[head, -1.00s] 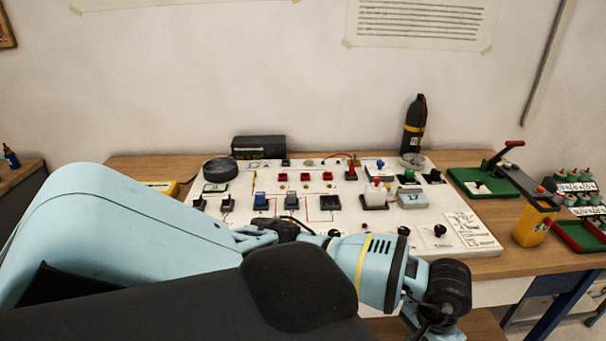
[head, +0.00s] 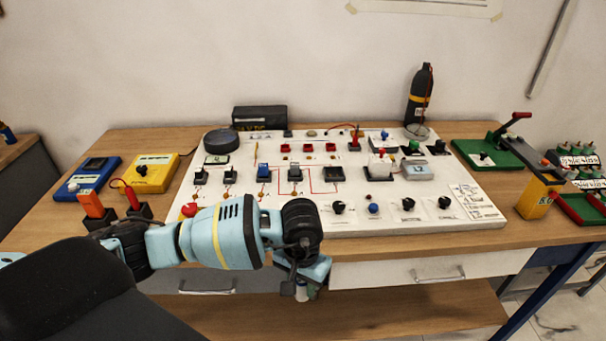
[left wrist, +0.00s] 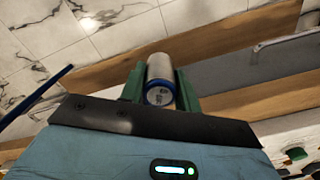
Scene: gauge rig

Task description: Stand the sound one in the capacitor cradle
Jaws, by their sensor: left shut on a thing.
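My left gripper (head: 303,284) hangs in front of the table's front edge, over the drawer. In the left wrist view its green fingers (left wrist: 160,88) are shut on a silver cylinder with a blue rim and a pale marked end, a capacitor (left wrist: 159,68). In the head view only a small part of this capacitor (head: 302,294) shows below the gripper. The white board (head: 430,212) carries several black holders and switches; I cannot tell which one is the capacitor cradle. My right gripper is out of view.
A blue meter (head: 88,178) and a yellow meter (head: 152,173) stand at the left. A green base with a red-handled lever (head: 490,153), a yellow bin (head: 534,203) and racks of small parts (head: 578,160) stand at the right. A dark bottle (head: 419,95) stands behind the board.

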